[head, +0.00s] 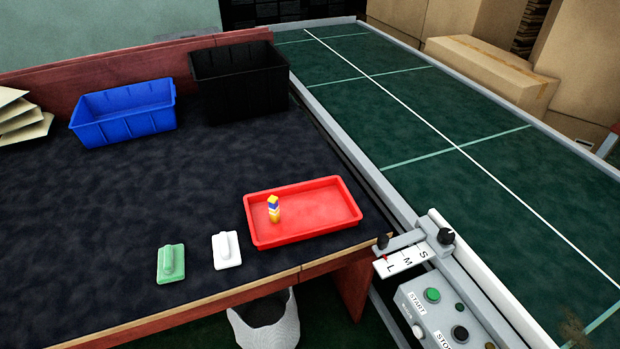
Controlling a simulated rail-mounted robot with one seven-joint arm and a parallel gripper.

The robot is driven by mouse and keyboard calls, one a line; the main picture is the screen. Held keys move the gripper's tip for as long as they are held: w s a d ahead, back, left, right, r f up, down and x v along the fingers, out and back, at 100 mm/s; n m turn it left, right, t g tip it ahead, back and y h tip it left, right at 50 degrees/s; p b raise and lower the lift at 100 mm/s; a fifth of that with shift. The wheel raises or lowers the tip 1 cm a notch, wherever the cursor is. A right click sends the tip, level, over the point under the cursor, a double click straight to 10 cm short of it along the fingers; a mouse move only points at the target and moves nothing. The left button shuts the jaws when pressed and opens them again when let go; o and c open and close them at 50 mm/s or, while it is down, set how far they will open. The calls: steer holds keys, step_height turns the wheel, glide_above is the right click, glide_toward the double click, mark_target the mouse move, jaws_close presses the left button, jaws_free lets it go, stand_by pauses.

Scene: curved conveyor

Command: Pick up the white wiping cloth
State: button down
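A white flat block with a raised grip on top (227,251) lies on the dark tabletop near its front edge; it appears to be the white wiping cloth. A green one of the same shape (171,264) lies to its left, apart from it. The white one is just left of the red tray (352,222) and does not touch it. Nothing covers the white one. My gripper is not in view.
A small yellow, white and blue bottle (273,209) stands in the red tray. A blue bin (127,118) and a black bin (240,82) stand at the table's back. A green conveyor (420,130) with a control box (445,315) is at right. The table's middle is clear.

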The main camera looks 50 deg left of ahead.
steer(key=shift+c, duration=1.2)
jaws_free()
